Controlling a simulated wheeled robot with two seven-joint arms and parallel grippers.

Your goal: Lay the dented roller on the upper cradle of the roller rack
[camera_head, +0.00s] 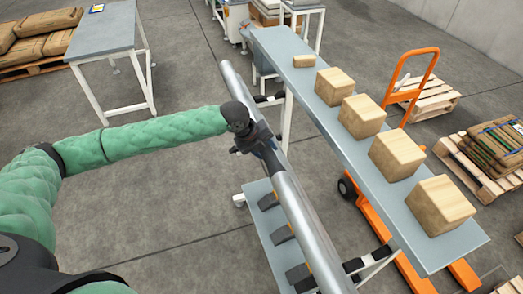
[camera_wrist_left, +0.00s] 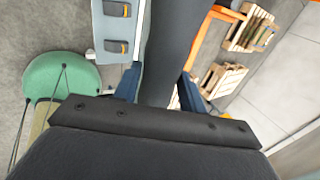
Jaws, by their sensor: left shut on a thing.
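The long grey metal roller (camera_head: 292,200) slants through the middle of the head view, from upper left to lower right. I cannot make out a dent. My left gripper (camera_head: 262,148) is shut on it near its middle; in the left wrist view the roller (camera_wrist_left: 172,50) runs dark between the blue fingers (camera_wrist_left: 160,92). The roller rack's lower shelf (camera_head: 262,212) shows below and left of the roller, with several dark blocks on it. Dark brackets (camera_head: 270,99) stand to the roller's right, partly hidden; contact with the roller cannot be told. My right gripper is not in view.
A long grey-blue bench (camera_head: 330,130) with several wooden blocks (camera_head: 441,204) runs along the roller's right. An orange pallet truck (camera_head: 382,225) and loaded pallets (camera_head: 490,160) stand beyond. A grey table (camera_head: 102,32) is at the upper left. Floor left of the rack is clear.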

